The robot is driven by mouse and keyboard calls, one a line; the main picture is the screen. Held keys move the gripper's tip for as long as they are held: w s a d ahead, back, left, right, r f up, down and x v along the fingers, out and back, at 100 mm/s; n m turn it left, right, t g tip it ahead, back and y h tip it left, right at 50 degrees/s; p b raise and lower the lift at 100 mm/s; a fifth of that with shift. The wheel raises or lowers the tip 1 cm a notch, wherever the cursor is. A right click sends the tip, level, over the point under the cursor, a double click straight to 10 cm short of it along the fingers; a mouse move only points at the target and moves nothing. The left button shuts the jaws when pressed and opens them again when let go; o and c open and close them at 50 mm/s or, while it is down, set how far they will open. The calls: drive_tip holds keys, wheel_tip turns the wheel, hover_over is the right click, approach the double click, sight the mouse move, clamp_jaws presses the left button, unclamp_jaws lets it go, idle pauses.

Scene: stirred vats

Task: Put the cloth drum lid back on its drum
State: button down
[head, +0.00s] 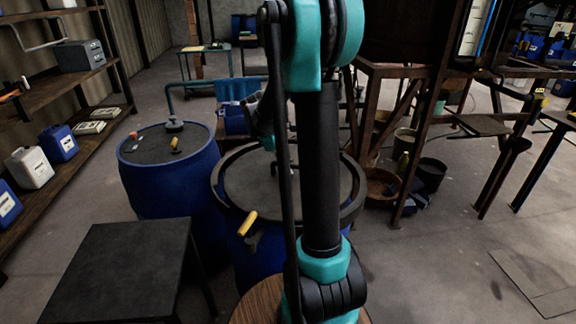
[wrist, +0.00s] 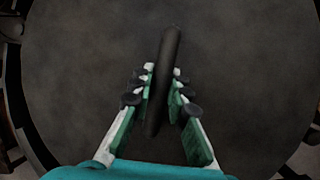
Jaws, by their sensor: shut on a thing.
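The drum lid (wrist: 80,60) is a broad dark grey disc filling most of the wrist view. Its dark bar handle (wrist: 171,45) stands between the fingers of my gripper (wrist: 162,80), which is shut on it. In the head view the grey lid (head: 252,180) lies within the dark ring of the blue drum (head: 258,268), at the middle. The ring has a yellow-handled lever (head: 247,223) at its front left. My arm hides part of the lid and most of my gripper there. I cannot tell whether the lid touches the drum all round.
A second blue drum (head: 150,190) with a closed top stands just left. A dark low table (head: 120,262) is in front of it. Shelves with jugs (head: 29,167) line the left wall. A rusty metal stand (head: 408,150) is at right.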

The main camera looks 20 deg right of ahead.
drive_tip(key=shift+f, duration=0.15)
drive_tip(key=c, duration=1.4)
unclamp_jaws()
drive_tip(key=v, duration=1.2)
